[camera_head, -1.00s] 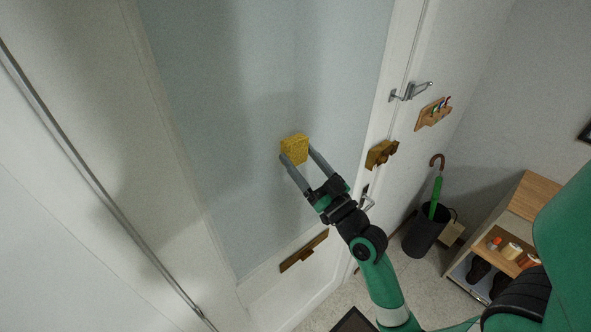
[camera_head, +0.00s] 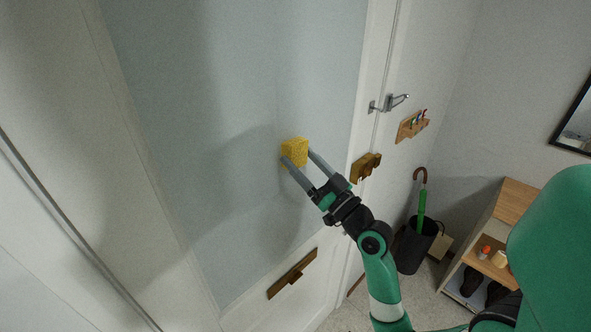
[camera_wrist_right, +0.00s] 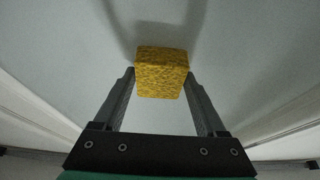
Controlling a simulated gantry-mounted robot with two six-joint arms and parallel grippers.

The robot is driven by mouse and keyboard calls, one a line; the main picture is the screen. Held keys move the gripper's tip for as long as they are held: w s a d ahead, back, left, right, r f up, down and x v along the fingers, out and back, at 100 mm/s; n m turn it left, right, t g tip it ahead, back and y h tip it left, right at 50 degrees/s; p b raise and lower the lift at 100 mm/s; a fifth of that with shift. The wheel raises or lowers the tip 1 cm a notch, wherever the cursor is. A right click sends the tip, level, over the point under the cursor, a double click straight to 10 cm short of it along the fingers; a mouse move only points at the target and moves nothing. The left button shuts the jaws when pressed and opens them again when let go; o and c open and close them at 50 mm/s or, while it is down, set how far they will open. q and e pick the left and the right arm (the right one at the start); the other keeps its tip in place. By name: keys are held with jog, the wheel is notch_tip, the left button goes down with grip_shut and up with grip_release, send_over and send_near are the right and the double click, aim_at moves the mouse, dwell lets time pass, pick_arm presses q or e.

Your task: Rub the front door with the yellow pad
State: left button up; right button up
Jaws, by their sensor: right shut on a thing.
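The yellow pad (camera_head: 295,152) is a small block held between the fingertips of my right gripper (camera_head: 301,162), in front of the pale blue-grey panel of the front door (camera_head: 250,90). In the right wrist view the pad (camera_wrist_right: 161,72) sits at the ends of the two grey fingers of my right gripper (camera_wrist_right: 160,90), with the door surface (camera_wrist_right: 235,50) behind it. A shadow falls on the door by the pad. I cannot tell whether the pad touches the panel. My left gripper is not in view.
A brown letter slot (camera_head: 292,273) is low on the door. A brass lock box (camera_head: 365,167) and a metal latch (camera_head: 389,103) are at its right edge.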

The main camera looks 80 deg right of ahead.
jog(key=shift+s+d+f, duration=0.1)
jog(key=shift+s+d, duration=0.2)
jog(key=shift+d, duration=0.3)
jog(key=shift+s, duration=0.1)
jog(key=shift+s+a, duration=0.2)
jog(key=shift+s, duration=0.1)
jog(key=s+a, duration=0.1)
jog(key=s, duration=0.1)
jog(key=s+a, duration=0.2)
jog(key=shift+b, duration=0.35)
